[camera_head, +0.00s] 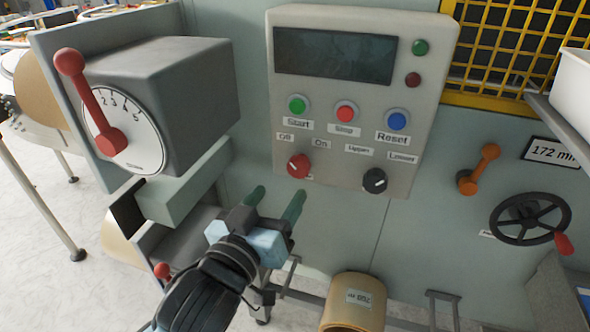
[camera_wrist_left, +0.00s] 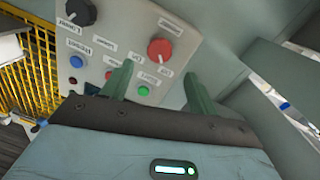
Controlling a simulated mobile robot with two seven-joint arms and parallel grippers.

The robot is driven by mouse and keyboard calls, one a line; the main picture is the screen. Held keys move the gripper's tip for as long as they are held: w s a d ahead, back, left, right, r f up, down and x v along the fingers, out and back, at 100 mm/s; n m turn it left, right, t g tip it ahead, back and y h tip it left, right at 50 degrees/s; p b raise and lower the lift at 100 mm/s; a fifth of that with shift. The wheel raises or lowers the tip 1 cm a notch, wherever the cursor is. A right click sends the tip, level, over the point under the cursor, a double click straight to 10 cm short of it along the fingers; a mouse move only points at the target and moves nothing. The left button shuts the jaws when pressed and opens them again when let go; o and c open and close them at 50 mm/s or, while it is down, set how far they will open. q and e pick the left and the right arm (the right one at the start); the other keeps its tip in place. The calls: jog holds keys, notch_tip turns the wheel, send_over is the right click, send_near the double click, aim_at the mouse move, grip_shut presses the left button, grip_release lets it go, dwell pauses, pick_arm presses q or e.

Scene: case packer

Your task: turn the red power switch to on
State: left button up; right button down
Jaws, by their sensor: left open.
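The red power switch (camera_head: 299,166) is a round red knob at the lower left of the grey control panel (camera_head: 349,188), under the labels Off and On. It also shows in the left wrist view (camera_wrist_left: 160,50), above and between my fingertips. My left gripper (camera_head: 275,197) is open with green fingers, just below and left of the red knob in the head view, apart from it. Nothing is between its fingers. My right gripper is not in view.
Beside the red knob is a black knob (camera_head: 374,180). Green, red and blue buttons sit above. A grey box with a dial and red lever (camera_head: 92,100) juts out at left. An orange lever (camera_head: 478,169) and a black handwheel (camera_head: 530,219) are at right.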

aim_at(296, 170)
pick_arm(q)
jog(key=shift+x, duration=3.9)
jog(key=c, duration=1)
